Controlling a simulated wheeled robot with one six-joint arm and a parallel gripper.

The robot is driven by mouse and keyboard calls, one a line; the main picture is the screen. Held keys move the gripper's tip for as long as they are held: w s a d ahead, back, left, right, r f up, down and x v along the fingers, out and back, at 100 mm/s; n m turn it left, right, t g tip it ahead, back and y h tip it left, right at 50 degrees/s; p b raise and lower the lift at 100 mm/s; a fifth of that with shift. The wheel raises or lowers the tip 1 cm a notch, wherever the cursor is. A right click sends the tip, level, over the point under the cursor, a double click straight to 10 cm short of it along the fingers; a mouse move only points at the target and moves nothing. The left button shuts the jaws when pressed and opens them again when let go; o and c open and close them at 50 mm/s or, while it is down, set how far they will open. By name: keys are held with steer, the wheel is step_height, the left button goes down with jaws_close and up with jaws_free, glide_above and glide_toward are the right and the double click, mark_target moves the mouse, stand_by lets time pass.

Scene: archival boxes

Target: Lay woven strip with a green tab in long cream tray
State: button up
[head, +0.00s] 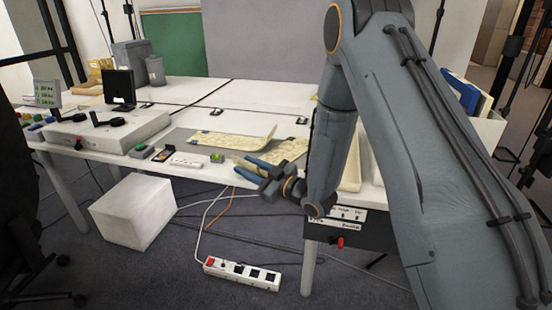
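My gripper (241,166) hangs at the front edge of the white table, pointing left. Its two blue-grey fingers look apart, and I see nothing clearly held between them. A pale cream patterned strip (236,142) lies on a grey mat just behind it. A second pale strip (287,149) lies right behind the fingers and is partly covered by them; I cannot tell if they touch. A long cream tray (351,176) stands at the right, partly hidden by my arm.
A grey flat device (108,128) fills the table's left. A power strip (242,273) and white box (134,211) are on the floor. The table's back is mostly clear.

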jaws_close()
steer(key=shift+r, duration=0.25)
stand_by(0.3)
